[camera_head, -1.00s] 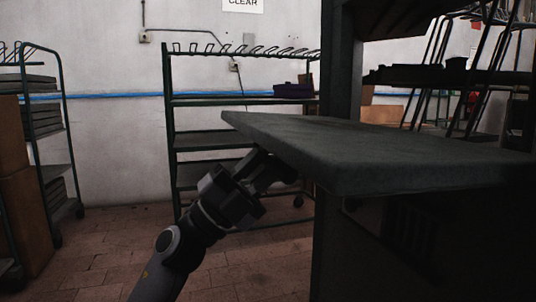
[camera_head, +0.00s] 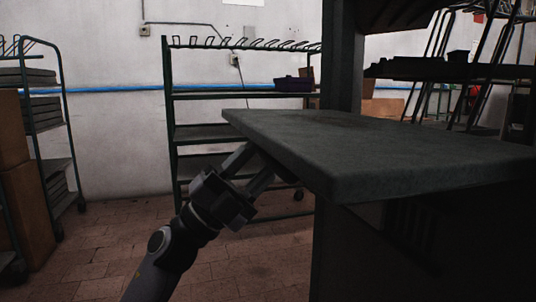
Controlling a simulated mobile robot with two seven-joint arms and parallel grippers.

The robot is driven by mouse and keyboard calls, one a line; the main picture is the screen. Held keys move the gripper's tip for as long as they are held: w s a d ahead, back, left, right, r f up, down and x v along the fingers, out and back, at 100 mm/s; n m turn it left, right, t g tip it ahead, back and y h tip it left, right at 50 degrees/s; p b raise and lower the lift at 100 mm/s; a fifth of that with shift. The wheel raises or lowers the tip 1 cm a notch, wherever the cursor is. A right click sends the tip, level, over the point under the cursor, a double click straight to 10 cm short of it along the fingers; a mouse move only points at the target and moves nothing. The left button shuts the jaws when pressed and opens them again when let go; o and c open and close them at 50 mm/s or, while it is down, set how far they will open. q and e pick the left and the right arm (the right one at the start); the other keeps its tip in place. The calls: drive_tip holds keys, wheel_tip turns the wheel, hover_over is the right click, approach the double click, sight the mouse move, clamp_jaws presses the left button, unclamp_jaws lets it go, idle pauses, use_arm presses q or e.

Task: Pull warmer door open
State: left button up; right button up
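A thick dark grey slab (camera_head: 400,155) juts out about level from the dark machine at the right. It looks like the warmer door folded down, but I cannot be sure. My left gripper (camera_head: 258,165) is at the slab's left edge, coming up from below. Its two fingers are spread apart with a gap between them, and nothing shows between them. The fingertips meet or pass under the slab's edge, so I cannot tell whether they touch it. My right gripper is not in view.
The machine's dark upright (camera_head: 342,60) stands behind the slab. A green wheeled rack (camera_head: 172,120) with a purple bin (camera_head: 293,85) is against the back wall. Another rack (camera_head: 62,130) and brown boxes (camera_head: 22,200) stand at left. The tiled floor (camera_head: 110,250) between is clear.

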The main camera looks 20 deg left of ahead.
use_arm(q)
drive_tip(key=shift+v, duration=2.75)
drive_tip(key=shift+d+f+y, duration=0.1)
drive_tip(key=shift+f+y, duration=0.05)
drive_tip(key=shift+y, duration=0.15)
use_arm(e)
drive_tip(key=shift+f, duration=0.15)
